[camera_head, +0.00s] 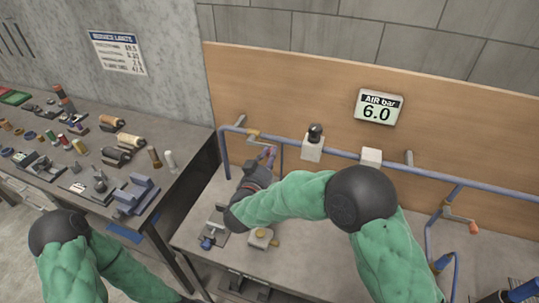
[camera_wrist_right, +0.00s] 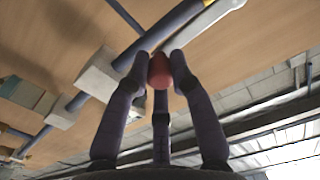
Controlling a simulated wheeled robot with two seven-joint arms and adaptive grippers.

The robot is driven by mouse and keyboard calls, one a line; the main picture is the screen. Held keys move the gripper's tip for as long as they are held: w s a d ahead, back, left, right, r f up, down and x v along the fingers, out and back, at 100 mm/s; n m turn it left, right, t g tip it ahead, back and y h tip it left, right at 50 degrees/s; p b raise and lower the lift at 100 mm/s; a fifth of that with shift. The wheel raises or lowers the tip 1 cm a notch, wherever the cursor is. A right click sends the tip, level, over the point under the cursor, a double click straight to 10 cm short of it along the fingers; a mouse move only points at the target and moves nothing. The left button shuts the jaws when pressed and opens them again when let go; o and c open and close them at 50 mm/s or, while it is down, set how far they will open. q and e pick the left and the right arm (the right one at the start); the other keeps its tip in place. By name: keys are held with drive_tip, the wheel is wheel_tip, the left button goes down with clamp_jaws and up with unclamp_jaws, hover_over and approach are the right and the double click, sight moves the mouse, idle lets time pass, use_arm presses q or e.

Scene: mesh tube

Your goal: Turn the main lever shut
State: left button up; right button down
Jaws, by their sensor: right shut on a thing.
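The main lever's red end (camera_wrist_right: 160,70) sits between the fingertips of my right gripper (camera_wrist_right: 160,64) in the right wrist view. A pale bar (camera_wrist_right: 190,25) runs behind it toward the top right. In the head view my right gripper (camera_head: 267,155) reaches up to the blue pipe's left end, just below a brass valve fitting (camera_head: 254,135). The gripper is shut on the lever, and the fingers hide most of it there. My left arm comes in at the lower left, but its gripper is outside the picture.
A blue air pipe (camera_head: 340,152) runs along the wooden backboard (camera_head: 290,85). A display (camera_head: 379,107) reads AIR bar 6.0. Another valve with an orange knob (camera_head: 473,228) hangs at the right. Small devices (camera_head: 262,238) stand on the bench. A cluttered side table (camera_head: 120,180) is at left.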

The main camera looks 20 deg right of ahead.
sight(266, 145)
drive_tip(key=r+n+p, duration=0.1)
drive_tip(key=p, duration=0.1)
drive_tip(key=r+n+p, duration=0.1)
drive_tip(key=n+p, duration=0.1)
drive_tip(key=p, duration=0.1)
drive_tip(key=a+r+n+p, duration=0.1)
drive_tip(key=r+n+p, duration=0.1)
drive_tip(key=shift+w, duration=0.3)
drive_tip(key=w+a+r+n+p, duration=0.4)
drive_tip(key=a+n+p, duration=0.2)
drive_tip(key=n+p, duration=0.6)
drive_tip(key=shift+w+a+n, duration=0.1)
drive_tip(key=shift+n, duration=0.2)
drive_tip(key=c, duration=1.1)
unclamp_jaws()
drive_tip(key=shift+o, duration=0.2)
drive_tip(key=v, duration=1.2)
